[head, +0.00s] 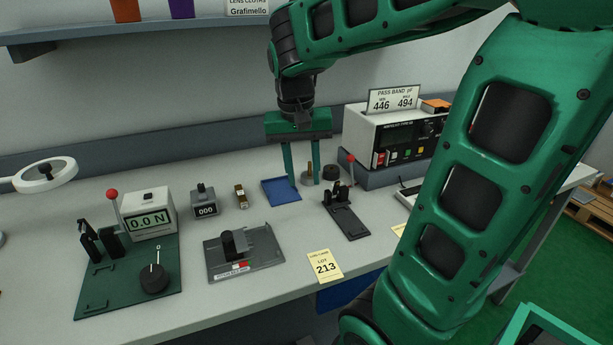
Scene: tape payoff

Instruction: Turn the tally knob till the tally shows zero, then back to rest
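The tally (205,211) is a small dark grey box on the bench, left of centre. Its white display seems to read 000. A small dark knob (201,187) stands on its top; its turn angle is too small to tell. My gripper (303,184) points down at the back of the bench, to the right of the tally and well apart from it. Its two green fingers are spread. A grey round piece with a brass post (309,172) shows between or behind them; I see no grip on it.
A blue tray (279,191) lies by my left finger. A brass-coloured block (240,195) stands right of the tally. A force gauge (148,215) on a green plate is left, a grey fixture (245,257) in front. A black fixture (345,213) and tester (385,140) are right.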

